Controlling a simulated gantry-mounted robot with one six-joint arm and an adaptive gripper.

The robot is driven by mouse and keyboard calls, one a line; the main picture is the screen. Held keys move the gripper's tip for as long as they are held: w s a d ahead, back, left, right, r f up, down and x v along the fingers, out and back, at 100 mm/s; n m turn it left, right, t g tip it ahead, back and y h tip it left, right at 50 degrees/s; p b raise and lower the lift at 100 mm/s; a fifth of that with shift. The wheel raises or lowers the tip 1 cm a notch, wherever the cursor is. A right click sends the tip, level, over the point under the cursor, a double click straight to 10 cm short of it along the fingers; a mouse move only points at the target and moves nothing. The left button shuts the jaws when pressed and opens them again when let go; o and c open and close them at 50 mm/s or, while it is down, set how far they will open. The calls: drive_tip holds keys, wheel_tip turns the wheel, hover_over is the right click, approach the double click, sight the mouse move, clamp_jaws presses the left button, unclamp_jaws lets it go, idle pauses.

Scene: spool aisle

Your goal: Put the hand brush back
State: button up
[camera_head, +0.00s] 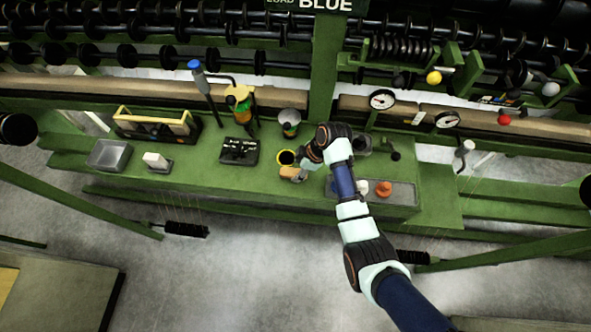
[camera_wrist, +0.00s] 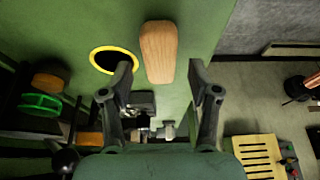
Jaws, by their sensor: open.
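A tan wooden piece (camera_wrist: 158,50), which looks like the hand brush's back, lies on the green bench beside a yellow-rimmed dark round opening (camera_wrist: 112,49). In the head view, the wooden piece (camera_head: 291,174) sits at the bench's front edge, partly hidden by my gripper (camera_head: 303,168). In the wrist view, my gripper (camera_wrist: 160,78) is open, with one finger on each side of the wood's near end and a gap to both. Any bristles are hidden. I cannot tell whether the wood touches the gripper.
A tray (camera_head: 402,208) with white and orange items is right of my arm. A black box (camera_head: 240,151), a grey tray (camera_head: 110,154) and a yellow-handled toolbox (camera_head: 155,124) stand left. A funnel-like cup (camera_head: 289,117) is behind.

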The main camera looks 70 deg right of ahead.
drive_tip(key=p+v, duration=0.1)
drive_tip(key=v, duration=0.8)
drive_tip(key=shift+p, duration=0.4)
drive_tip(key=w+a+r+t+h, duration=0.1)
drive_tip(key=w+a+r, duration=0.3)
drive_tip(key=w+a, duration=0.3)
drive_tip(key=w+a+r+t+h, duration=0.15)
drive_tip(key=w+a+r, duration=0.25)
drive_tip(key=a, duration=0.5)
drive_tip(key=w+a+r+t, duration=0.1)
drive_tip(key=w+a+r, duration=0.3)
drive_tip(key=w+a, duration=0.3)
drive_tip(key=s+a+r+m+t, duration=0.1)
drive_tip(key=a+r+t, duration=0.1)
drive_tip(key=a+r, duration=0.3)
drive_tip(key=s+a+r+m+t+y, duration=0.1)
drive_tip(key=a+r, duration=0.4)
drive_tip(key=a, duration=0.7)
drive_tip(key=shift+s+r+t, duration=0.35)
drive_tip(key=shift+s+t, duration=0.3)
drive_tip(key=shift+t, duration=0.3)
drive_tip(key=shift+a+y, duration=0.15)
drive_tip(key=shift+y, duration=0.1)
